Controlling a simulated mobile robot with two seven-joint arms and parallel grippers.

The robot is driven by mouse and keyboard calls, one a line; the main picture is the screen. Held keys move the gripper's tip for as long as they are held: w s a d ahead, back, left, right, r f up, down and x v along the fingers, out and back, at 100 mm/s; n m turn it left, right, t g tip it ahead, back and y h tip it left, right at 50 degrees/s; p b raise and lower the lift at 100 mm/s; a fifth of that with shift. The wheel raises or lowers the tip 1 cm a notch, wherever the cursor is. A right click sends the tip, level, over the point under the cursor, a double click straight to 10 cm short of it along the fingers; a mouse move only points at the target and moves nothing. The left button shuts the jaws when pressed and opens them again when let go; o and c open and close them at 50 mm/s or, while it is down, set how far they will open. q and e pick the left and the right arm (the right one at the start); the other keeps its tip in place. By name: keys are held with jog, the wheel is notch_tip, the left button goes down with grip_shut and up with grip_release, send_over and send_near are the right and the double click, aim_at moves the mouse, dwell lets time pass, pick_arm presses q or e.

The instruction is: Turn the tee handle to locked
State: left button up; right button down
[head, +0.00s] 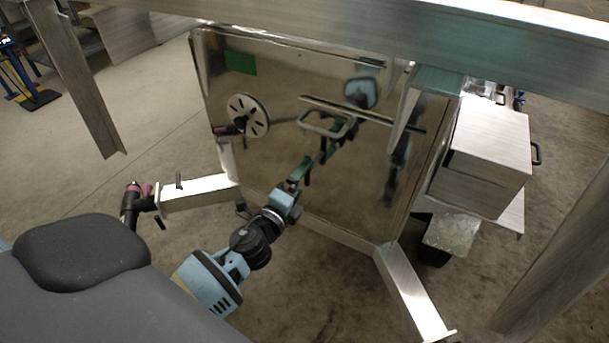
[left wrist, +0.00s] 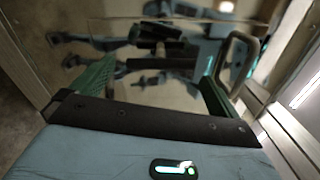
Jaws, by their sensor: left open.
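A metal loop-shaped handle (head: 325,123) stands out from the upper middle of a shiny upright panel (head: 285,90). I cannot make out a clear tee shape on it. In the left wrist view the loop handle (left wrist: 236,62) shows at the upper right, beyond the right finger. My left gripper (head: 301,174), with green fingers, is open in front of the panel, below and left of the handle. In the left wrist view its fingers (left wrist: 155,88) are apart, with no object seen between them. Dark and blue shapes there look like my reflection. My right gripper is out of view.
A round slotted disc (head: 248,115) and a green label (head: 240,63) show on the panel's left. A metal beam (head: 420,35) crosses above. A metal box (head: 487,150) stands at right. Frame arms jut out below on both sides. Open floor lies left.

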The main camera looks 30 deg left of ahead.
pick_arm(q)
jog(key=shift+s+d, duration=0.1)
jog(key=shift+s, duration=2.05)
